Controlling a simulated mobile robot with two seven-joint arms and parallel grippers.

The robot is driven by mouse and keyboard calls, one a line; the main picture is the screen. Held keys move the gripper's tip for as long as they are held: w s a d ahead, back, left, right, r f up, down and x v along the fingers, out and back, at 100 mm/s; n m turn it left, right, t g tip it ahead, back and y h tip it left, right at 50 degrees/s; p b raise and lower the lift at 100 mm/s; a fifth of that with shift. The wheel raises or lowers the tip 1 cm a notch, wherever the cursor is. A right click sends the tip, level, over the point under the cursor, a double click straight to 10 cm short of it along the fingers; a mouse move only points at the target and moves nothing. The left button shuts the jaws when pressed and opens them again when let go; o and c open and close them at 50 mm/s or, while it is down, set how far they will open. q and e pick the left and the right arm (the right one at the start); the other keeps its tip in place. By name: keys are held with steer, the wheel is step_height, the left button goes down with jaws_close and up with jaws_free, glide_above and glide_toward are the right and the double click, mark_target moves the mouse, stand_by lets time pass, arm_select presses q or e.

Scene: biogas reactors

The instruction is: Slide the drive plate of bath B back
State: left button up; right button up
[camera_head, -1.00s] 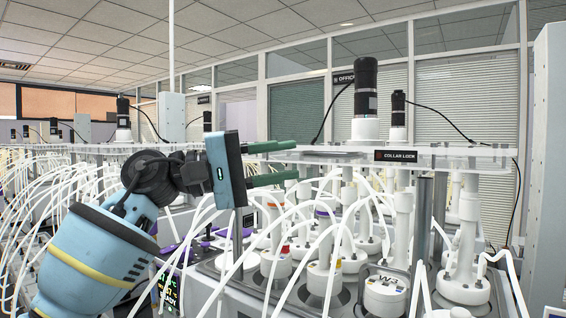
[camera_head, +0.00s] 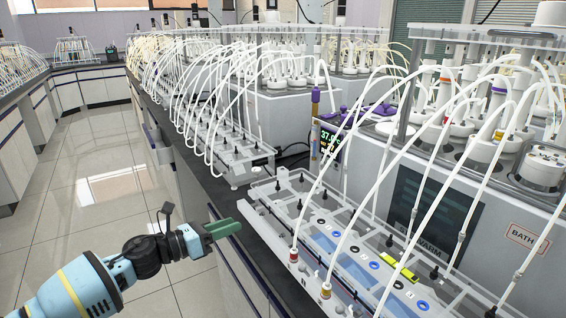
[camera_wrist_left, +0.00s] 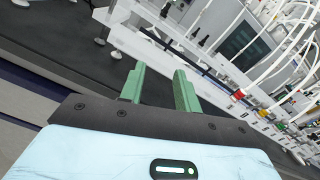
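A clear plate (camera_head: 490,38) spans the tops of the reactors at the upper right of the head view, its right part cut off by the frame. I take it for the drive plate. Below it is a grey bath housing (camera_head: 470,205) with a red-framed BATH label (camera_head: 527,237); I cannot read its letter for sure. My left gripper (camera_head: 238,227) is at the bench's front edge, well left of and below the plate. In the left wrist view its two green fingers (camera_wrist_left: 159,69) stand apart with nothing between them. My right gripper is not in view.
Tubes arch up to the reactors. The aisle floor (camera_head: 95,200) at left is clear.

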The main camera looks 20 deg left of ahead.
arm_select(q)
steer(key=s+d+f+n+g+y, duration=0.3)
steer(key=s+f+n+y, duration=0.2)
steer(key=s+f+n, duration=1.65)
steer(key=s+d+f+n+g, duration=0.1)
steer(key=s+d+f+n, duration=0.2)
steer(key=s, duration=0.5)
steer(key=s+d+f+n+g+y, duration=0.1)
steer(key=s+d+f+n+g, duration=0.1)
steer(key=s+d+f+n, duration=0.2)
steer(key=s+d+f+n+g+y, duration=0.1)
steer(key=s+d+f+n+g, duration=0.1)
steer(key=s+d+n, duration=0.5)
steer(key=s+f+n, duration=0.1)
steer(key=s, duration=0.5)
steer(key=shift+f, duration=0.4)
